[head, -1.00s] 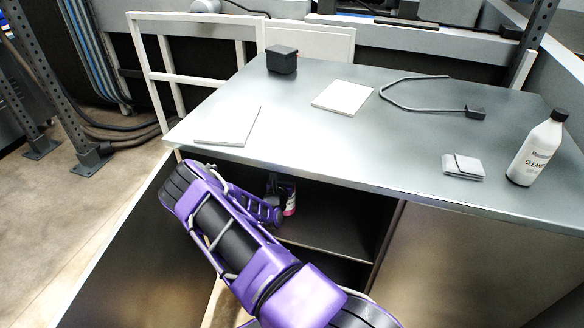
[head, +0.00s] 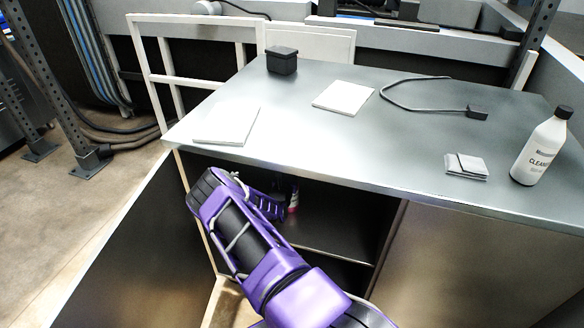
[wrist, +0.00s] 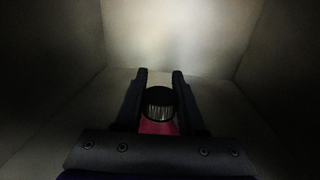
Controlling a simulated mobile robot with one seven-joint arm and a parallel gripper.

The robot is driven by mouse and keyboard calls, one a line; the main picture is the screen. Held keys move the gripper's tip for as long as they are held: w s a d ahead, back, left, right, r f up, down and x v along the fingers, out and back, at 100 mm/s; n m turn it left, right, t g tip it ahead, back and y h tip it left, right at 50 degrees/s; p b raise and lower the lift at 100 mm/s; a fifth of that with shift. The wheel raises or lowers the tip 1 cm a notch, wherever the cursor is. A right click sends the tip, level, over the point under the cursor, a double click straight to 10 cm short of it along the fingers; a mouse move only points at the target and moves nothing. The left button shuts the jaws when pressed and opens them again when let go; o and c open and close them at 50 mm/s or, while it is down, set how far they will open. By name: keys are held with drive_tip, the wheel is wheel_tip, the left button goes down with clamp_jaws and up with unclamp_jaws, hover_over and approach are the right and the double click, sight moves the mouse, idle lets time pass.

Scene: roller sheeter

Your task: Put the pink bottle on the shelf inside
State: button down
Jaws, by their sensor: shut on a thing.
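The pink bottle (wrist: 158,127) is between the two fingers of my gripper (wrist: 161,84) in the wrist view, its dark ribbed cap toward the camera. My gripper is shut on it. In the head view a small pink part of the bottle (head: 293,208) shows inside the cabinet opening, past my purple arm. My gripper's fingers are mostly hidden there by the arm and the shadow under the worktop. The shelf inside (head: 335,240) is a dark board with a pale front edge. I cannot tell whether the bottle touches it.
The worktop (head: 300,130) overhangs the cabinet opening. On it are a white cleaner bottle (head: 538,150), a folded grey cloth (head: 466,166), a cable (head: 400,105), a black box (head: 282,61) and two white pads. Cabinet walls enclose my gripper on both sides.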

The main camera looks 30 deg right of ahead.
drive_tip(key=shift+f, duration=0.1)
drive_tip(key=c, duration=0.5)
unclamp_jaws()
drive_tip(key=shift+s+a+r, duration=0.1)
drive_tip(key=shift+a+r, duration=0.05)
drive_tip(key=shift+r, duration=0.05)
drive_tip(key=p+v, duration=0.2)
drive_tip(key=v, duration=0.9)
drive_tip(key=shift+s+a, duration=0.2)
drive_tip(key=shift+s, duration=0.1)
